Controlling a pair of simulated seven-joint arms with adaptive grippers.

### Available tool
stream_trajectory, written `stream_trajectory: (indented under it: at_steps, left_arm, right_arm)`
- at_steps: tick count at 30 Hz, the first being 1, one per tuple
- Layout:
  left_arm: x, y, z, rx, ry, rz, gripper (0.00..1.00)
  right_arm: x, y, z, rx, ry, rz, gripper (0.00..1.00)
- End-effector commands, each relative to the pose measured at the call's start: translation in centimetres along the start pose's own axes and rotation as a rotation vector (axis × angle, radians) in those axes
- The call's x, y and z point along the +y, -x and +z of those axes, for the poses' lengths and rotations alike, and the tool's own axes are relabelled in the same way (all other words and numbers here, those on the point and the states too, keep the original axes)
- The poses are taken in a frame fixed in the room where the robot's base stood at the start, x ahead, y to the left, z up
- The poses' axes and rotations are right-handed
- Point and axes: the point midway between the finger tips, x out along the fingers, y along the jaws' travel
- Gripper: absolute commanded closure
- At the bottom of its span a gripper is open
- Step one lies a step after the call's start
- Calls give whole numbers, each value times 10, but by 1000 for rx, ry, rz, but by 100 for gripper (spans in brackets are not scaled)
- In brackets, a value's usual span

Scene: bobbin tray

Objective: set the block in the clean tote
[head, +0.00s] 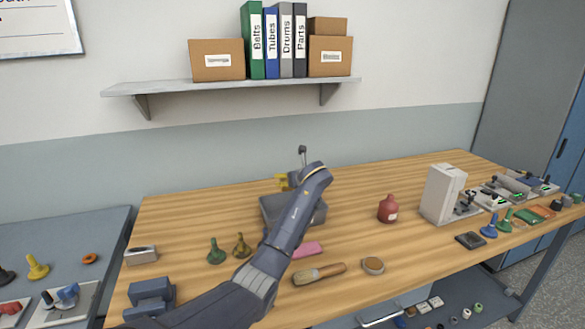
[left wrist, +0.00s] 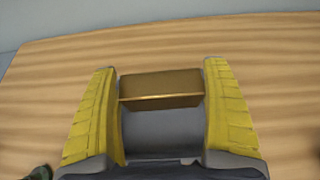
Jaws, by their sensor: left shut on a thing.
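A brown-gold block (left wrist: 160,88) sits between the two yellow fingers of my left gripper in the left wrist view, and the gripper is shut on it. In the head view my left gripper (head: 283,181) shows as small yellow fingertips beside the end of my arm, above the back part of the table. A dark grey, shallow box (head: 270,208) that may be the clean tote lies below it, partly hidden by my left arm. I cannot make out the block in the head view. My right gripper is not in view.
Green and olive bobbin-like pieces (head: 216,252) stand left of my arm. A brush (head: 319,274), a pink piece (head: 308,249) and a round tin (head: 373,265) lie in front. A red bottle (head: 388,209) and a white machine (head: 443,194) stand to the right. The back left of the table is clear.

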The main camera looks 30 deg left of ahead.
Motion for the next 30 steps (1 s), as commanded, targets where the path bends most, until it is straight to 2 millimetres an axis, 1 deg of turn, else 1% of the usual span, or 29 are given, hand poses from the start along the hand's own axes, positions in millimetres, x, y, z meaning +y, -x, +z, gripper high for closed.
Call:
stream_trajectory:
  at_steps: [6, 9, 13, 23, 30]
  left_arm:
    - [0, -15, -29, -5, 1, 0, 66]
    - [0, -19, -38, -6, 3, -1, 66]
    - [0, -23, -46, -7, 3, 0, 66]
    - [0, -28, -55, -6, 3, -1, 66]
    - [0, -38, -76, -6, 1, 0, 66]
  right_arm:
    - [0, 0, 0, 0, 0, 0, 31]
    - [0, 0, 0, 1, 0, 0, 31]
    - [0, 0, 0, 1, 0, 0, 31]
    - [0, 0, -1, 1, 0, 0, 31]
    - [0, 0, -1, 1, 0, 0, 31]
